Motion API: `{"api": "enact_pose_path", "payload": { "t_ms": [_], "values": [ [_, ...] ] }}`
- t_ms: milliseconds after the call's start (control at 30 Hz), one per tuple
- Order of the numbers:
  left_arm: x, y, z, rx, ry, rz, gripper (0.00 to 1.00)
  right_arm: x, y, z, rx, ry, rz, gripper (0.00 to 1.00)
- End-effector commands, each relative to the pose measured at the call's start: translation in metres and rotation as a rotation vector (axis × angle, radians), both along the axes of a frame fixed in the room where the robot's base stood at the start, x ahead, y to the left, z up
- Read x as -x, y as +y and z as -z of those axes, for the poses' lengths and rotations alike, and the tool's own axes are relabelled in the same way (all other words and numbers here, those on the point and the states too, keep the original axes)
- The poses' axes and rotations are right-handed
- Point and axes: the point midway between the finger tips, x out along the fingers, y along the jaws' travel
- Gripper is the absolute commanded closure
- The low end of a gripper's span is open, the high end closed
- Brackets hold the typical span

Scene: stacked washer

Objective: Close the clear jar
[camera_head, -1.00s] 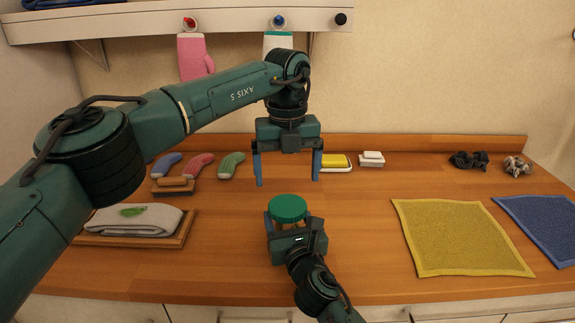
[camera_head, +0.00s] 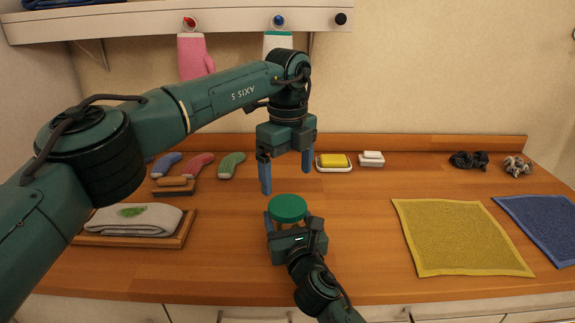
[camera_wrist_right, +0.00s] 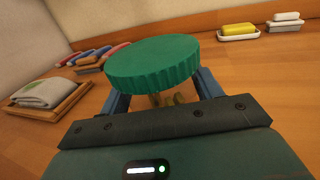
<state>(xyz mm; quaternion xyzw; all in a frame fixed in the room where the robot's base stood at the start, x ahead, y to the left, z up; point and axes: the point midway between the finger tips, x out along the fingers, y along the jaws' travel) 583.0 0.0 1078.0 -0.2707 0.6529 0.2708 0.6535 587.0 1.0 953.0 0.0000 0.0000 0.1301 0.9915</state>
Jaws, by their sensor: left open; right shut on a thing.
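The clear jar (camera_head: 290,225) stands on the wooden counter, mostly hidden by its green lid and my right gripper. The ribbed green lid (camera_head: 288,208) sits on top of the jar; I cannot tell how tightly. It also fills the middle of the right wrist view (camera_wrist_right: 155,65), where a little of the clear jar with brownish contents (camera_wrist_right: 172,100) shows below it. My right gripper (camera_head: 288,220) is shut on the jar below the lid, one finger on each side. My left gripper (camera_head: 286,182) is open and empty, pointing down just above the lid, apart from it.
A yellow cloth (camera_head: 460,235) and a blue cloth (camera_head: 545,225) lie at right. A wooden tray with a folded grey towel (camera_head: 135,222) lies at left. The counter between jar and yellow cloth is clear.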

Motion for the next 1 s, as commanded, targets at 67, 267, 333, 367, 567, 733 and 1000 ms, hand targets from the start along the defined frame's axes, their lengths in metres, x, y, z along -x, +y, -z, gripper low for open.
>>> {"api": "enact_pose_path", "payload": {
  "t_ms": [67, 267, 333, 367, 567, 733, 1000],
  "values": [
    [0.001, 0.0, 0.013, 0.0, 0.004, 0.002, 0.1, 0.0, 0.0, 0.001, 0.0, 0.001, 0.001, 0.99],
    [0.0, 0.001, 0.045, 0.0, 0.003, 0.0, 0.1, 0.0, 0.0, 0.0, 0.0, 0.001, 0.0, 0.99],
    [0.0, 0.001, 0.054, -0.001, 0.003, -0.001, 0.1, 0.0, 0.0, 0.0, 0.0, 0.001, 0.0, 0.99],
    [0.0, 0.001, 0.057, -0.001, 0.002, 0.0, 0.1, 0.0, 0.0, 0.0, 0.0, 0.001, 0.0, 0.99],
    [0.0, 0.0, 0.07, 0.0, 0.001, 0.0, 0.1, 0.0, 0.0, 0.0, 0.0, 0.001, 0.0, 0.99],
    [0.0, 0.0, 0.07, 0.001, 0.001, 0.0, 0.1, 0.0, 0.0, 0.001, 0.0, 0.001, 0.0, 0.99],
    [0.0, 0.0, 0.07, 0.001, 0.001, 0.0, 0.23, 0.0, 0.0, 0.001, 0.0, 0.001, 0.0, 0.99]
  ]
}}
